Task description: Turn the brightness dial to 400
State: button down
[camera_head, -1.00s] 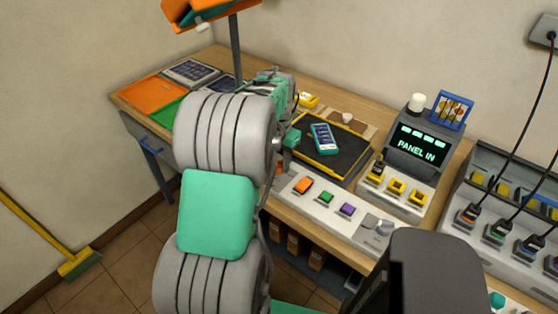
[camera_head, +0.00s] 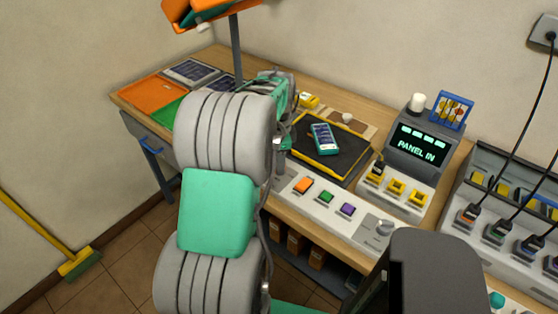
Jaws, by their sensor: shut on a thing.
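My gripper (camera_head: 281,160) points down at the left end of the white control strip (camera_head: 300,200), beside the orange button. It is shut on a small knob there, taken as the brightness dial, which the fingers and my arm hide almost wholly. No scale or number on that dial can be read. A second knob, grey and round (camera_head: 384,228), sits at the right end of the strip, apart from my gripper.
The strip carries an orange (camera_head: 303,185), a green (camera_head: 326,196) and a purple button (camera_head: 347,209). Behind it a teal device (camera_head: 323,138) lies on a black mat (camera_head: 345,163). A display (camera_head: 419,146) reads "PANEL IN". Cabled chargers (camera_head: 505,232) stand at right.

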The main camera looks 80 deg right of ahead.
jog(key=shift+s+d+m, duration=0.1)
jog(key=shift+m, duration=0.4)
jog(key=c, duration=1.1)
grip_release()
jog(key=shift+s, duration=0.1)
jog(key=shift+o, duration=1)
notch_tip(320, 180, up, 8)
jog(key=shift+f+b, duration=0.1)
jog(key=shift+b, duration=0.25)
